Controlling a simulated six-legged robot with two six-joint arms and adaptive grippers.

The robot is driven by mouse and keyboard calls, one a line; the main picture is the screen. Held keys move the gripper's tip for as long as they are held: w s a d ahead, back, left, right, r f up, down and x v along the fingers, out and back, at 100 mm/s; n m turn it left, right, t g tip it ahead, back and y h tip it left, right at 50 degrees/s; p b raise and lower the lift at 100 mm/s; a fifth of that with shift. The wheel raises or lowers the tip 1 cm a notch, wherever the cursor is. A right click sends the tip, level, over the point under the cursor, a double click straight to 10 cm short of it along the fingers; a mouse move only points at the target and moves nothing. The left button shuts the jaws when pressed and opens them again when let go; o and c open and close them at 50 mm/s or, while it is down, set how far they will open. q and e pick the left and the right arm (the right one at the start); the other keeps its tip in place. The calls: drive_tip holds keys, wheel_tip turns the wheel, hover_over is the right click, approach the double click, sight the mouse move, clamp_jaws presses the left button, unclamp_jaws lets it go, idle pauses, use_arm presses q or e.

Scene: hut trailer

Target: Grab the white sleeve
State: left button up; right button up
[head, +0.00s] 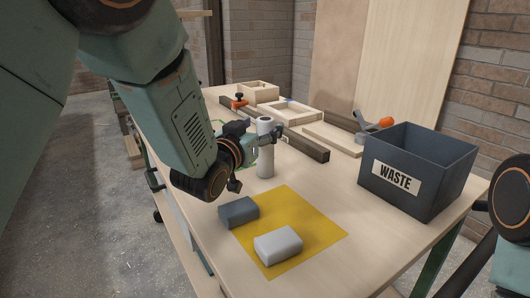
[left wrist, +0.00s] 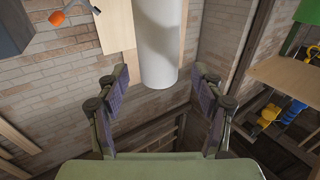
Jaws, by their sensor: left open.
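The white sleeve (head: 266,164) is a plain upright cylinder standing on the workbench, behind the yellow mat. My left gripper (head: 262,137) is open at the sleeve's upper part, with a finger showing on its right side in the head view. In the left wrist view the sleeve (left wrist: 158,45) lies between the two spread fingers of the left gripper (left wrist: 160,75), with gaps on both sides. One end of the sleeve is near fingertip level there. My right gripper is out of view; only part of that arm shows at the right edge.
On the yellow mat (head: 315,220) lie a dark grey block (head: 238,212) and a light grey block (head: 278,245). A dark WASTE bin (head: 415,172) stands at the right. Wooden frames (head: 290,110) and a clamp bar (head: 306,146) lie behind the sleeve.

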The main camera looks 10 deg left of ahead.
use_arm(q)
drive_tip(key=x, duration=0.2)
drive_tip(key=shift+w+d+f, duration=0.2)
drive_tip(key=shift+w, duration=0.15)
drive_tip(key=shift+s+r, duration=0.1)
drive_tip(key=shift+r, duration=0.05)
drive_tip(key=c, duration=0.3)
clamp_jaws()
